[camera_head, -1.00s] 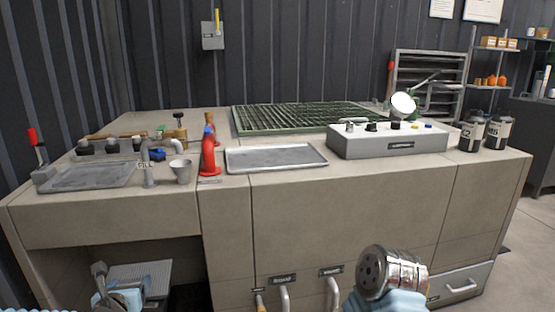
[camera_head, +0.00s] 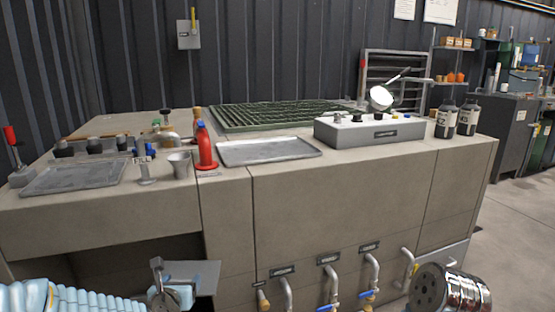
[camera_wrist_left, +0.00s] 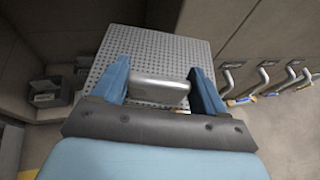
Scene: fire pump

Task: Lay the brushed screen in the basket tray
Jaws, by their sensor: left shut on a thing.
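My left gripper (camera_head: 165,298) is low in front of the counter, at the bottom left of the head view. In the left wrist view its blue fingers (camera_wrist_left: 158,78) are shut on the grey block-like grip of the screen (camera_wrist_left: 150,50), a flat perforated grey plate. The screen also shows in the head view (camera_head: 200,274), below the counter top, near the open bay. Two flat grey metal trays lie on the counter, one at the left (camera_head: 75,178) and one in the middle (camera_head: 268,151). I cannot tell which is the basket tray. My right gripper is out of view.
A red upright fitting (camera_head: 206,148) and a metal cup (camera_head: 180,165) stand between the trays. A green grating (camera_head: 285,116) lies behind, and a control box (camera_head: 368,130) stands to the right. Pipes with valves (camera_head: 330,285) stick out of the counter front.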

